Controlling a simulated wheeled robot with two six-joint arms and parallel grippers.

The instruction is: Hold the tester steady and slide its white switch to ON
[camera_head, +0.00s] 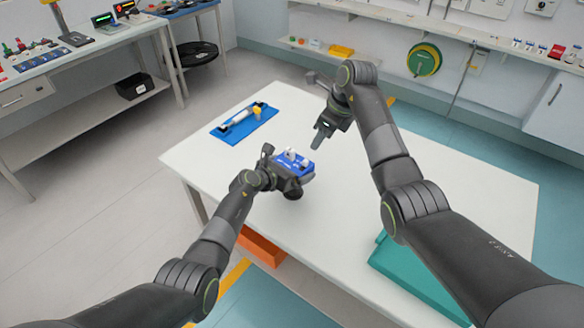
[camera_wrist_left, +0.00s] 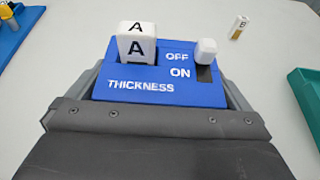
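The blue tester (camera_head: 300,164) is held just above the white table by my left gripper (camera_head: 288,172). In the left wrist view the tester (camera_wrist_left: 140,89) lies between the two grey fingers, with OFF, ON and THICKNESS printed on its face. Its white switch (camera_wrist_left: 207,50) stands at the right, beside the word OFF, at the far end of a dark slot that runs toward ON. A white block marked A (camera_wrist_left: 137,42) sits at the tester's left. My right gripper (camera_head: 319,136) is above the table, right of the tester and apart from it; its fingers look closed and empty.
A blue mat (camera_head: 229,136) holding a white-and-black tool lies at the table's far left. A teal tray (camera_head: 412,276) is at the near right, partly behind my right arm. A small B-marked cylinder (camera_wrist_left: 239,27) lies on the table. An orange bin (camera_head: 262,246) is below the near edge.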

